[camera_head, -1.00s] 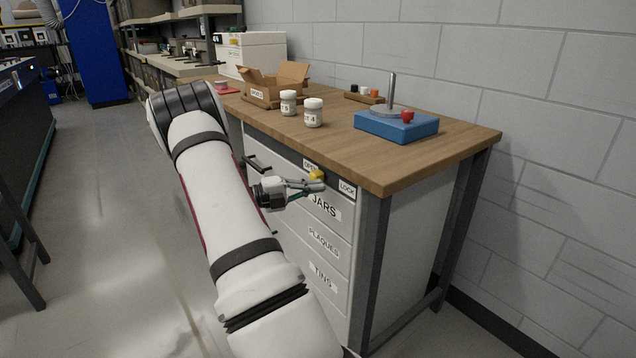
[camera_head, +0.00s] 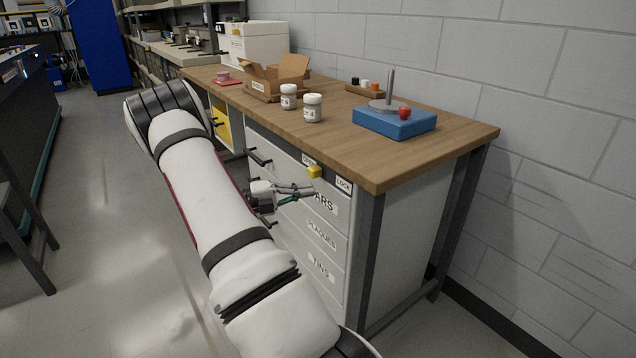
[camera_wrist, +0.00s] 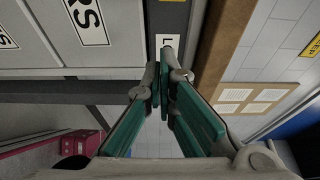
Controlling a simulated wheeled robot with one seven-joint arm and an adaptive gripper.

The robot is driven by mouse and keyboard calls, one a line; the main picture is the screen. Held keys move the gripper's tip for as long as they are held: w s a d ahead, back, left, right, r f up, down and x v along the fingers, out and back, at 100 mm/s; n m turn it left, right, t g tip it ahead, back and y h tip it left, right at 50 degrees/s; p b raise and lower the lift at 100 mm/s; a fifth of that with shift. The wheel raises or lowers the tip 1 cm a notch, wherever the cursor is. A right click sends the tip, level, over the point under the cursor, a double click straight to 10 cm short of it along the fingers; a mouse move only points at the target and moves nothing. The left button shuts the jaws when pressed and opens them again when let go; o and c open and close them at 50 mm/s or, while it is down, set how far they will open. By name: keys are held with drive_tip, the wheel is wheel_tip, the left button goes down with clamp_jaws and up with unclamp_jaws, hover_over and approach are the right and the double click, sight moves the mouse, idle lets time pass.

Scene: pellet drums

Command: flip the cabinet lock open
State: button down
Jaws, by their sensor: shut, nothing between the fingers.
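The cabinet lock's yellow knob (camera_head: 314,171) sits on the dark strip under the bench top, close beside the OPEN label (camera_head: 308,160) and apart from the LOCK label (camera_head: 343,185) to its right. My gripper (camera_head: 308,190) is shut and empty, in front of the JARS drawer, a little below the knob and apparently clear of it. In the wrist view my green-padded fingers (camera_wrist: 166,92) meet at their tips. A small white label (camera_wrist: 168,42) lies beyond them on the dark strip, its text unreadable. The knob is not visible in that view.
The white cabinet has JARS (camera_head: 325,202), PLAQUES (camera_head: 321,233) and TINS drawers. A dark handle (camera_head: 258,158) juts out left of my gripper. The wooden bench top (camera_head: 350,163) overhangs the strip, with jars, an open box and a blue device on it. The floor at left is clear.

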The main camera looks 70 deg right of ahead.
drive_tip(key=v, duration=0.5)
drive_tip(key=shift+w+a, duration=0.2)
drive_tip(key=shift+a, duration=0.1)
drive_tip(key=shift+r, duration=0.1)
